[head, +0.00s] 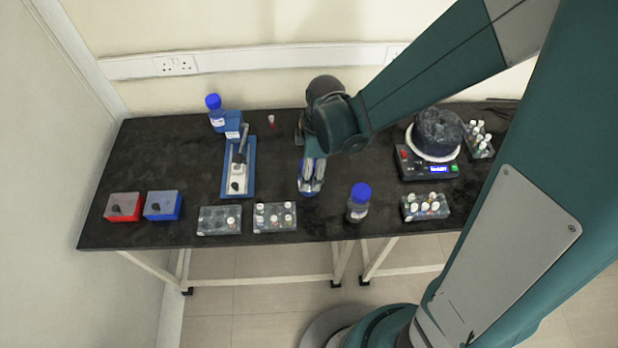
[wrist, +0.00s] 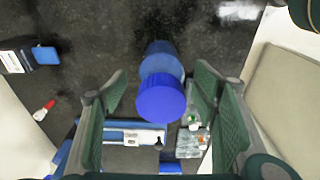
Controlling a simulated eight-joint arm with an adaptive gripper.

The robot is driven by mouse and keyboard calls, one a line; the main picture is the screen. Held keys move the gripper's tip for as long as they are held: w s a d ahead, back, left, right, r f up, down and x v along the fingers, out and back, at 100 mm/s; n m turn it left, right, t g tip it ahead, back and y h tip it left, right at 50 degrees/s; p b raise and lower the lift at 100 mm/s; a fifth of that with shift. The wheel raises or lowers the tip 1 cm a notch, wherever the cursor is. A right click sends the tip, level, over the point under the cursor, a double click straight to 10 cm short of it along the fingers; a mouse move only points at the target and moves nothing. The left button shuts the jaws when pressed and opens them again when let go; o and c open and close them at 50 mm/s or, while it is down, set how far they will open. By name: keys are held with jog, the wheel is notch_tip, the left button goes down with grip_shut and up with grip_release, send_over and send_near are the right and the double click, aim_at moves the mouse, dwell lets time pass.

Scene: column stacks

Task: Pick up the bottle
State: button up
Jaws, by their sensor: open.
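A blue-capped bottle (wrist: 162,97) is between the two fingers of my gripper (wrist: 160,98) in the wrist view, cap toward the camera. Gaps show on both sides of the cap, so the fingers do not touch it there. In the head view my gripper (head: 312,178) is low over the middle of the black bench; blue parts of this bottle (head: 307,193) show around the fingertips, and the rest is hidden. A second, dark bottle with a blue cap (head: 359,203) stands upright to the right, near the front edge. My gripper is open.
A blue tray (head: 227,187) with an upright device and a blue-capped bottle (head: 217,119) are to the left. Vial racks (head: 274,226) (head: 427,216) line the front edge. Red (head: 124,216) and blue boxes (head: 163,213) sit front left. A balance (head: 413,174) with a dark round object is right.

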jog(key=shift+f, duration=0.3)
jog(key=shift+s+a+f+b, duration=0.1)
jog(key=shift+a+f+b, duration=0.1)
jog(key=shift+f, duration=0.6)
jog(key=shift+w+a+f+b, duration=0.1)
jog(key=shift+f+b, duration=0.1)
jog(key=shift+f, duration=0.65)
jog(key=shift+s+a+f+b, duration=0.1)
jog(key=shift+f+b, duration=0.1)
jog(key=shift+f, duration=0.6)
jog(key=c, duration=1.3)
